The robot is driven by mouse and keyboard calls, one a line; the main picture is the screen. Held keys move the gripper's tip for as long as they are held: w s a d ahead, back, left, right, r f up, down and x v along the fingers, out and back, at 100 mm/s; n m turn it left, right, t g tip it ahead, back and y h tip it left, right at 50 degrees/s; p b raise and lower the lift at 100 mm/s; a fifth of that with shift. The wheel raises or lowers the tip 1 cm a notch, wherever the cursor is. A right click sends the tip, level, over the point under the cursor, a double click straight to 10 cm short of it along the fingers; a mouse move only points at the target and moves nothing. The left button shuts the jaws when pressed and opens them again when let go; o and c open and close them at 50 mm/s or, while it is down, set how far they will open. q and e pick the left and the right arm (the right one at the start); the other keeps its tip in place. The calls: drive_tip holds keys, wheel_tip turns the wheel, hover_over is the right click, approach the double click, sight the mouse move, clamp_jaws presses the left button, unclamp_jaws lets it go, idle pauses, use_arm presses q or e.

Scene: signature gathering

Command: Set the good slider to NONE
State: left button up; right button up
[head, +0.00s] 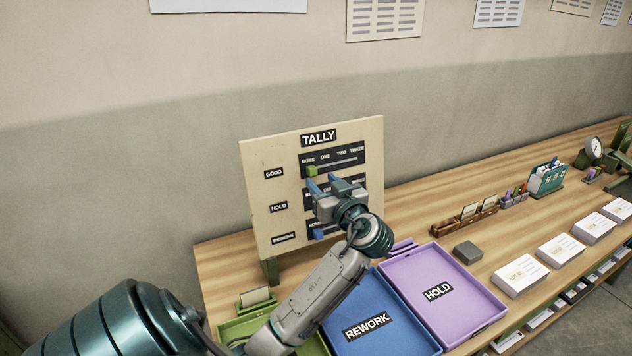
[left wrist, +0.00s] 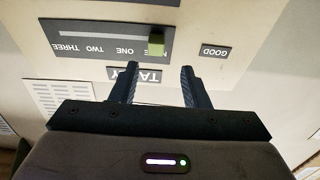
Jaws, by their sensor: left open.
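The TALLY board (head: 262,205) stands upright on the bench, with rows labelled GOOD, HOLD and REWORK. The good slider's green knob (head: 312,171) sits at the left end of its slot, by the NONE label (head: 308,161). In the left wrist view, which is upside down, the green knob (left wrist: 156,42) covers part of the NONE label. My left gripper (head: 322,182) is open and empty in front of the board, just below the knob in the picture. In the wrist view its fingertips (left wrist: 160,69) lie either side of the knob's line, apart from it. The arm hides much of the lower rows.
A blue REWORK tray (head: 385,318) and a purple HOLD tray (head: 470,305) lie on the bench, with a green tray (head: 228,330) left of them. A blue knob (head: 318,234) shows on the REWORK row. Card stacks (head: 520,275) stand farther right.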

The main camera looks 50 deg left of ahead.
use_arm(q)
drive_tip(key=shift+b+v, duration=0.75)
drive_tip(key=shift+v, duration=1.6)
